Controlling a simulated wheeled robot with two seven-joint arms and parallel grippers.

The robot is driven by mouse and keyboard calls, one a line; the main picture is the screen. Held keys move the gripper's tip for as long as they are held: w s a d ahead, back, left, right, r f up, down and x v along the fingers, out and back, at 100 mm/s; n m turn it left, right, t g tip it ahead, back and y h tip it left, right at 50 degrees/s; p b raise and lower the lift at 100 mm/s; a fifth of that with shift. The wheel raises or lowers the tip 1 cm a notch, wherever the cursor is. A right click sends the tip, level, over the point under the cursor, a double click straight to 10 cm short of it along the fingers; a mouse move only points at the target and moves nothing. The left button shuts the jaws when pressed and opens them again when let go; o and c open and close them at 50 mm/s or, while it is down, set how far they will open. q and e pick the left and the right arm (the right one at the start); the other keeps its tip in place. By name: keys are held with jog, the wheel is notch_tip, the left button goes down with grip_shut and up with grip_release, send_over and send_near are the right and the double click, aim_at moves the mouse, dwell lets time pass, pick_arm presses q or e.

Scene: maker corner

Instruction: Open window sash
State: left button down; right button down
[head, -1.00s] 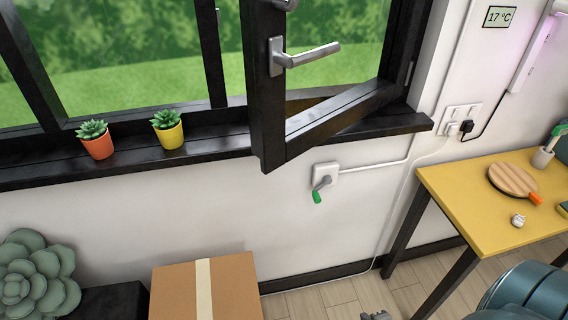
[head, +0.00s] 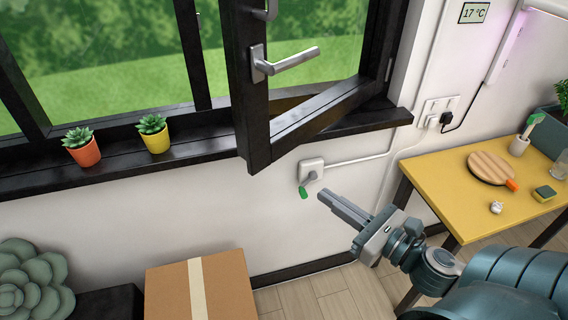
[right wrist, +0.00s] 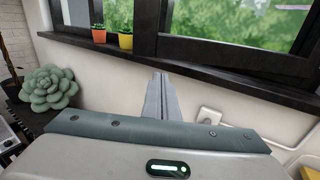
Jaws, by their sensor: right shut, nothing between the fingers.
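The black window sash (head: 250,95) stands swung inward, ajar from its frame, in the head view. Its grey lever handle (head: 285,64) sticks out to the right, roughly level. My right gripper (head: 322,194) is shut and empty, below and to the right of the sash's lower corner, apart from it and from the handle. In the right wrist view the closed fingers (right wrist: 160,76) point toward the wall below the sill. My left gripper is in neither view.
Two potted succulents, orange (head: 82,147) and yellow (head: 154,134), stand on the black sill (head: 195,150). A wall box with a green-tipped crank (head: 312,171) is below. A cardboard box (head: 232,285) is on the floor. A yellow table (head: 440,178) stands right.

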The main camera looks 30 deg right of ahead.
jog(key=shift+s+a+r+n, duration=0.1)
jog(key=shift+a+r+n, duration=0.2)
jog(key=shift+r, duration=0.2)
jog(key=b, duration=0.2)
send_near(274, 159)
jog(key=x, duration=0.4)
jog(key=shift+w+a+r, duration=0.1)
jog(key=shift+w+r, duration=0.05)
jog(key=shift+w, duration=0.2)
jog(key=shift+p+x, duration=0.45)
jog(key=shift+x, duration=0.4)
